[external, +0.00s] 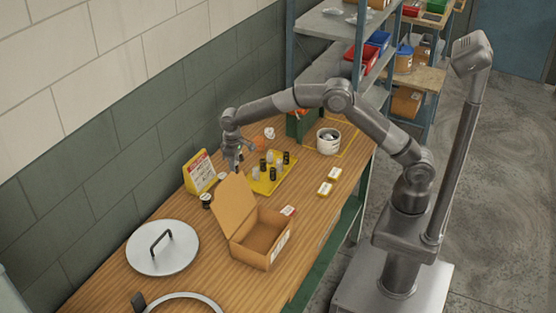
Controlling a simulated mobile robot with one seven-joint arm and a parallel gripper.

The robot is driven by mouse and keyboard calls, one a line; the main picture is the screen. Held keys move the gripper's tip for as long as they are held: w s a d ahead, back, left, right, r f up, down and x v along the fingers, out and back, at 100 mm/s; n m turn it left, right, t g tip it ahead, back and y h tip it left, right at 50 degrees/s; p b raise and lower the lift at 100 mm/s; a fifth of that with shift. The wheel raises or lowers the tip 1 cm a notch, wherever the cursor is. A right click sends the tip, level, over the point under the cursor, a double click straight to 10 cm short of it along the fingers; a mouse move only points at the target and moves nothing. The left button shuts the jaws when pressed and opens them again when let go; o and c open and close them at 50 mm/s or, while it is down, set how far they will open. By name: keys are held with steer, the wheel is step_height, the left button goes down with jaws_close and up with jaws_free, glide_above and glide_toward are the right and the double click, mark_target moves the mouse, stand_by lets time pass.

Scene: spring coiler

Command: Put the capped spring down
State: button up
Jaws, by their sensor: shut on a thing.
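My gripper (238,166) is over the wooden bench, pointing down, between the yellow sign and the yellow tray. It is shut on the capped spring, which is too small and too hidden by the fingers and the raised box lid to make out. The yellow tray (259,187) just right of my gripper holds several small upright pieces, some black and some pale grey. I cannot tell whether the held spring touches anything.
An open cardboard box (262,243) stands in front, its lid raised near my gripper. A yellow sign (200,174) and a small black jar (206,201) are on the left. A round metal lid (163,256) lies front left. A white pot (328,141) stands back right.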

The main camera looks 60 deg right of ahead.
steer(key=o, duration=1)
steer(key=shift+f, duration=0.15)
steer(key=shift+c, duration=0.2)
step_height(320, 180, up, 13)
steer(key=shift+f, duration=0.2)
steer(key=s+d+r+m+t, duration=0.1)
steer(key=s+d+r, duration=0.6)
steer(key=s, duration=0.3)
steer(key=s+d+r+t, duration=0.2)
steer(key=s+d+r, duration=0.5)
steer(key=s, duration=0.2)
steer(key=s+d+f+t, duration=0.1)
steer(key=s+d+f, duration=0.1)
steer(key=s, duration=0.6)
steer(key=s+d+f+m, duration=0.1)
steer(key=s+d+f, duration=0.1)
steer(key=s, duration=0.6)
steer(key=s+d+f+t, duration=0.1)
steer(key=s+d, duration=0.3)
steer(key=s, duration=0.4)
steer(key=shift+f+m+t, duration=0.3)
steer(key=shift+f, duration=0.5)
